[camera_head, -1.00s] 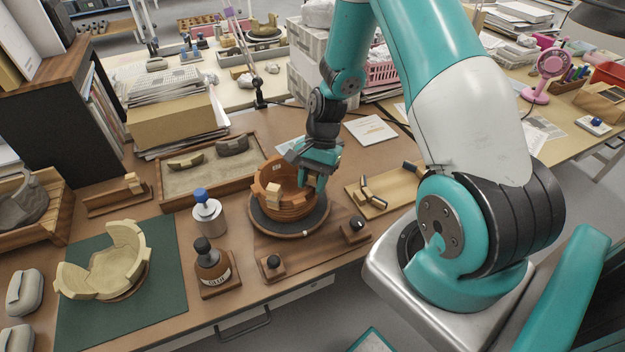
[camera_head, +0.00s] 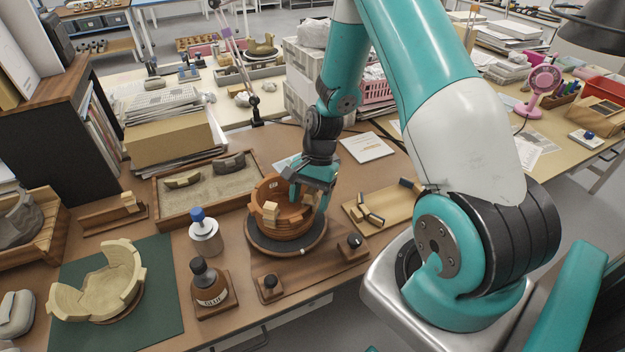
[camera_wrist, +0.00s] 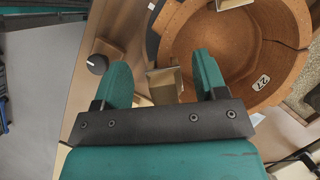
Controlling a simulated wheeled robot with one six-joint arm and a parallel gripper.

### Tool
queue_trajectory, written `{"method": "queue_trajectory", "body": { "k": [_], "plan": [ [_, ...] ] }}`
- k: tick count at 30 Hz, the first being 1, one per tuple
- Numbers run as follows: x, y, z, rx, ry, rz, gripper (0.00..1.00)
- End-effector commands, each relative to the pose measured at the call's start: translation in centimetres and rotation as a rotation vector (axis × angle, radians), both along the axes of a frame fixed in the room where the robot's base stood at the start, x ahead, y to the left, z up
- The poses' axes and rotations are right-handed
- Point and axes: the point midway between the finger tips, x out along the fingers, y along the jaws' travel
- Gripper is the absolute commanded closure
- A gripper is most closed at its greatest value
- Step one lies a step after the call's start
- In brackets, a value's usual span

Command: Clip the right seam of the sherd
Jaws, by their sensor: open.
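The reassembled orange-brown bowl (camera_head: 268,192) stands on a dark round turntable (camera_head: 262,241). A pale block-like clip (camera_head: 270,213) sits on its front left wall. My gripper (camera_head: 310,198) is over the bowl's right side, its fingers apart. In the wrist view, a small beige clip (camera_wrist: 165,86) stands at the bowl's near rim, in the gap between the open fingers of my gripper (camera_wrist: 163,80). Whether either finger touches it I cannot tell. A second clip (camera_wrist: 232,3) shows at the top edge. A dark crack line runs across the bowl's inner wall (camera_wrist: 280,40). The right seam is partly hidden by my gripper.
A wooden tray (camera_head: 395,207) with loose dark-ended clips lies right of the turntable. A glue bottle (camera_head: 210,290) and a white jar with a blue top (camera_head: 204,235) stand to the left. A sand tray (camera_head: 165,202) lies behind.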

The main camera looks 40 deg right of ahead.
Motion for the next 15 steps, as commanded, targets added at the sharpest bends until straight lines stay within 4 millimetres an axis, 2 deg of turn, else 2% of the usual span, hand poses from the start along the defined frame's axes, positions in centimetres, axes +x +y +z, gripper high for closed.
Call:
{"method": "queue_trajectory", "body": {
  "k": [5,15],
  "plan": [
    [0.5,-1.0,2.4,-0.003,-0.006,-0.002,0.34],
    [1.7,-4.1,10.4,-0.003,-0.007,-0.002,0.34]
  ]
}}
